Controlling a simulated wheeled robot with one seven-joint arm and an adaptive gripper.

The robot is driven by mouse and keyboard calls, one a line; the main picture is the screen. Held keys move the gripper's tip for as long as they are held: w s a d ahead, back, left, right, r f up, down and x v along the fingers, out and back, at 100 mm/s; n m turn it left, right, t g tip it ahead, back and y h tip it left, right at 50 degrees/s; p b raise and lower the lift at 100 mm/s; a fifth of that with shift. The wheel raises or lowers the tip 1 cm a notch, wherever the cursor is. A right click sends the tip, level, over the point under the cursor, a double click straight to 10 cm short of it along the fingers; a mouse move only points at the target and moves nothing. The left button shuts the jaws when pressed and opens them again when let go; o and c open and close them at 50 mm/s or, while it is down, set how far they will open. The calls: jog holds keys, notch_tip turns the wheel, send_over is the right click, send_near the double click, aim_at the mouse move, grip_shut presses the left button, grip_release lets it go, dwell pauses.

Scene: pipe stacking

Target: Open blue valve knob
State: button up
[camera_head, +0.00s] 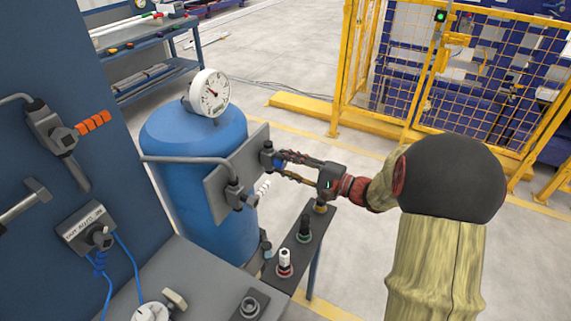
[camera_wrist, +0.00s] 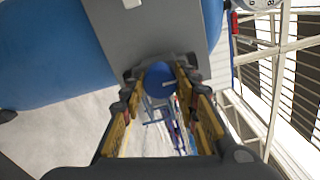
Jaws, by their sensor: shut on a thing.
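The blue valve knob (camera_wrist: 160,76) sits between my gripper's fingertips in the wrist view, in front of a grey plate (camera_wrist: 150,25). In the head view the knob (camera_head: 279,163) is a small blue patch, mostly hidden by the fingers. My gripper (camera_head: 283,164) reaches in from the right and is shut on the knob. The fingers also show in the wrist view (camera_wrist: 160,85), one on each side of the knob. The plate (camera_head: 238,172) stands in front of the blue tank (camera_head: 190,150).
A gauge (camera_head: 209,93) tops the tank. A narrow stand with several knobs (camera_head: 284,262) is below my arm. A yellow fence (camera_head: 450,80) stands behind; open floor lies between.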

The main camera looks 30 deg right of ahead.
jog(key=o, duration=1.2)
jog(key=shift+c, duration=0.2)
jog(key=v, duration=1.2)
